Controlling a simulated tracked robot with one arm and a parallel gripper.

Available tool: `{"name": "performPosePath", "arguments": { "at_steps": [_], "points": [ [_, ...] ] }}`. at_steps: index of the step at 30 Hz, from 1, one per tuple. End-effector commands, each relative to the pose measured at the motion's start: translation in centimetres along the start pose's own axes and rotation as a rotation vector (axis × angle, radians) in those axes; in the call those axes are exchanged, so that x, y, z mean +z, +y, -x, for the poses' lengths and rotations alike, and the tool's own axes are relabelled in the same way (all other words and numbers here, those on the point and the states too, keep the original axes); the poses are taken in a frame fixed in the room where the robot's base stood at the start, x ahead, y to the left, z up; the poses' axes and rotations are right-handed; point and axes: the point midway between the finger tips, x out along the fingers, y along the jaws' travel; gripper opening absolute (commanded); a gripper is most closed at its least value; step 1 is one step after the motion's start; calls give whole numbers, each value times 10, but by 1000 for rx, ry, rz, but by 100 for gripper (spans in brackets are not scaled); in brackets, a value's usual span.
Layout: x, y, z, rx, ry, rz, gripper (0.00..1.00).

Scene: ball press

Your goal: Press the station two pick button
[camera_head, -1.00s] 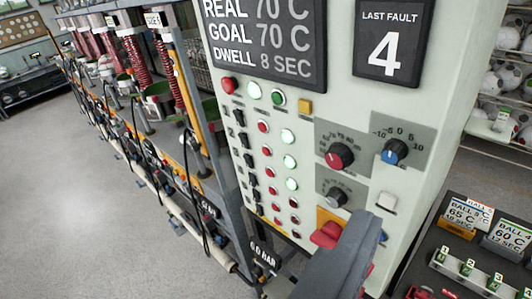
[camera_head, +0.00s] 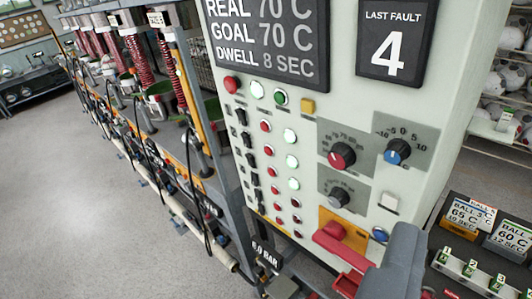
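The pale control panel (camera_head: 440,120) fills the middle of the view. Below its display is a block of black switches (camera_head: 248,140), a column of red buttons (camera_head: 269,153) and a column of lit whitish-green round buttons or lamps (camera_head: 292,161). Lower ones in that right column look red. I cannot read labels that tell which is the station two pick button. My gripper (camera_head: 343,265) shows as red parts at the lower right, beside a grey link of mine. It is in front of the panel's lower part, right of and below the button columns.
A red knob (camera_head: 334,230) on an orange plate, a blue button (camera_head: 380,234), a white button (camera_head: 389,202) and dials (camera_head: 341,156) are on the panel near my gripper. Press stations with red springs (camera_head: 140,63) line the left. Open floor (camera_head: 70,190) lies farther left.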

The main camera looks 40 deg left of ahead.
Motion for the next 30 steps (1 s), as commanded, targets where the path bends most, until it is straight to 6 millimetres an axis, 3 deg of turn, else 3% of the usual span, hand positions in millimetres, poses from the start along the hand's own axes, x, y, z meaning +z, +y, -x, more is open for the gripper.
{"name": "performPosePath", "arguments": {
  "at_steps": [1,6,8,30],
  "points": [
    [0,0,0,0,0,0,59],
    [0,0,0,0,0,0,11],
    [0,0,0,0,0,0,0],
    [0,0,0,0,0,0,0]
  ]
}}
